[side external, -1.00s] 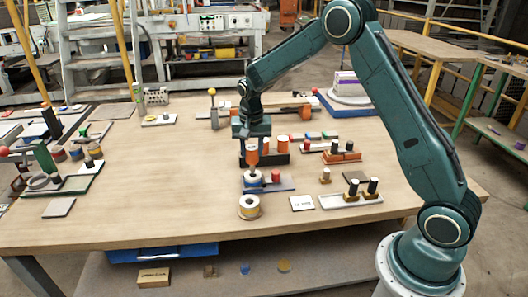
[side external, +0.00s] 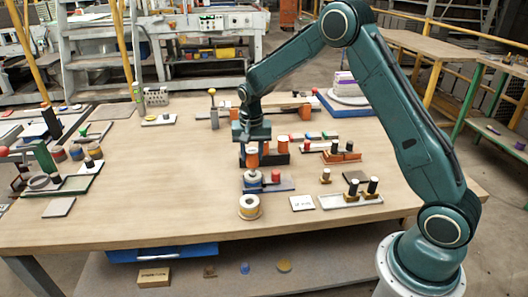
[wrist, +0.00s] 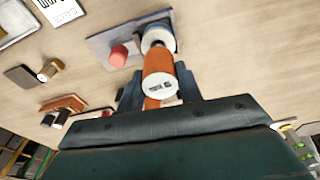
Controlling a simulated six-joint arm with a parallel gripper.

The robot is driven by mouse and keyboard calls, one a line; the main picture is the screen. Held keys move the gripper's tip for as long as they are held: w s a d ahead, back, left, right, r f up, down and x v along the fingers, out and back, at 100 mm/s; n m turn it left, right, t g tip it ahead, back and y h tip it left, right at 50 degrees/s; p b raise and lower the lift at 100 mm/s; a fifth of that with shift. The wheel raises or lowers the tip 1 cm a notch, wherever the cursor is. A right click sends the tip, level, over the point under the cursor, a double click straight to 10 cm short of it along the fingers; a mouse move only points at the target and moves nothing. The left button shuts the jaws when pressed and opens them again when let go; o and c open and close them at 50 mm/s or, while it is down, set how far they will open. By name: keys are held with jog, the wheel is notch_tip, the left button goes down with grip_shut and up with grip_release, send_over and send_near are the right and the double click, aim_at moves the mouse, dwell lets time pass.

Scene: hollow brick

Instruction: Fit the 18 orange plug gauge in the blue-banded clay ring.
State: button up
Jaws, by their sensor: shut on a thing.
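The orange plug gauge (side external: 252,159) is upright in my gripper (side external: 252,150). In the wrist view, the orange plug gauge (wrist: 160,70) has a pale end with dark, unreadable marking and sits between my jaws (wrist: 158,92). The blue-banded clay ring (side external: 253,179) stands on a blue-grey plate directly below the plug. It also shows in the wrist view (wrist: 158,29), just beyond the plug's far end. A grey tip shows between the orange body and the ring, at the ring's opening. How far it is inside cannot be told.
A red peg (side external: 275,176) stands on the same blue-grey plate (side external: 286,186), right of the ring. A pale, yellow-lined ring (side external: 249,206) is in front.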

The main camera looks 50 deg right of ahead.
aim_at(252, 160)
jog(key=shift+f, duration=1.65)
dwell(1.2)
jog(key=o, duration=1.1)
jog(key=r, duration=0.8)
jog(key=s+a+r, duration=0.1)
jog(key=r, duration=0.3)
jog(key=shift+r, duration=0.35)
jog(key=shift+a+r, duration=0.1)
jog(key=shift+r, duration=0.4)
jog(key=shift+s+r, duration=0.1)
